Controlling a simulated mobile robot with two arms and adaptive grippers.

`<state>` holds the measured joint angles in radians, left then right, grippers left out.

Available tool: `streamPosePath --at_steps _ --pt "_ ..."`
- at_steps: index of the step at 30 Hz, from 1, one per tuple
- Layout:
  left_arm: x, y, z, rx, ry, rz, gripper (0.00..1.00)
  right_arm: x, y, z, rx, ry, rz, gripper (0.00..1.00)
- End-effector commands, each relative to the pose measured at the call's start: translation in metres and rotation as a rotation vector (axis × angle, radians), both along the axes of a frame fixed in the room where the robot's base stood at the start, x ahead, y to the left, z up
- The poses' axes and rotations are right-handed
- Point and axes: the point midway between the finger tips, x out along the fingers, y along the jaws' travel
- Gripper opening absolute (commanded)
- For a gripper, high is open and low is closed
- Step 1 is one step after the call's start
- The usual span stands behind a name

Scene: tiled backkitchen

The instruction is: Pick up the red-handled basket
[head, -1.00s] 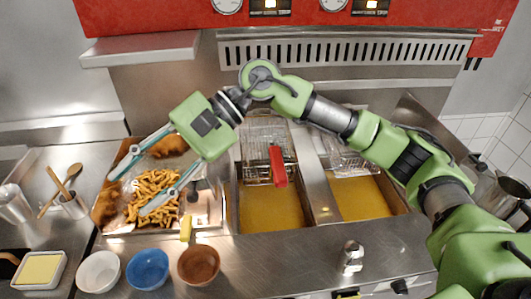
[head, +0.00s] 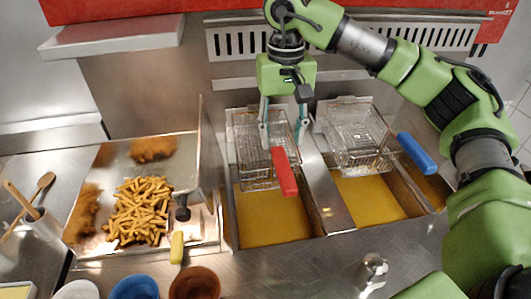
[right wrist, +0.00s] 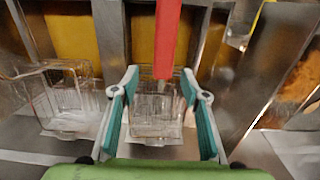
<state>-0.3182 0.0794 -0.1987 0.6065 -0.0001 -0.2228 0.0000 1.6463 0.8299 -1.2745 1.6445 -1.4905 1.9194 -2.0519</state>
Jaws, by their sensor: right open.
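The red-handled basket (head: 248,150) is a wire fry basket hanging over the left oil vat. Its red handle (head: 285,172) points toward the front. My right gripper (head: 282,140) is open and points down over this basket, just behind the handle. In the right wrist view the basket (right wrist: 156,112) lies between the open fingers (right wrist: 162,110), and the red handle (right wrist: 167,40) runs away from them at the top. I cannot tell whether a finger touches the wire. My left gripper is not in view.
A blue-handled basket (head: 357,135) hangs over the right vat (head: 370,197). Left of the vats, a metal tray (head: 190,160) holds fries (head: 140,212) and browned pieces, with a yellow-handled tool (head: 177,247) at its edge. Several bowls stand at the front left. The red fryer panel is behind.

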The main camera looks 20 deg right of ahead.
Motion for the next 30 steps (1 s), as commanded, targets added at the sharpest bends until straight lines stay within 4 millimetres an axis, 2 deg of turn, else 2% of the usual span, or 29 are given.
streamPosePath --at_steps 3,7,11,14,18,26,28,30 --pt "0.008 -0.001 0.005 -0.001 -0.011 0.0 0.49 0.0 0.0 -0.014 0.0 0.001 -0.001 0.42" --pt "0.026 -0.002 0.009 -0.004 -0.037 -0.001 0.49 -0.001 0.0 -0.021 0.0 0.001 0.0 0.42" --pt "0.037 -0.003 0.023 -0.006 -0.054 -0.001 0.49 -0.003 0.003 -0.034 0.001 0.004 0.0 0.42" --pt "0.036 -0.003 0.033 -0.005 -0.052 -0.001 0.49 -0.004 0.006 -0.049 0.001 0.004 0.001 0.42" --pt "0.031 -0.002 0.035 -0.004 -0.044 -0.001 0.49 -0.003 0.005 -0.067 0.0 0.002 -0.002 0.42" --pt "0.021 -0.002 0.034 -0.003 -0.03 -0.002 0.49 -0.002 0.005 -0.073 0.003 -0.001 -0.001 0.42" --pt "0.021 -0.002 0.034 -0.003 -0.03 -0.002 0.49 -0.002 0.006 -0.073 0.003 -0.001 -0.001 0.29" --pt "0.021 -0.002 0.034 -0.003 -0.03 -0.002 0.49 -0.002 0.006 -0.073 0.003 -0.001 -0.001 0.1"
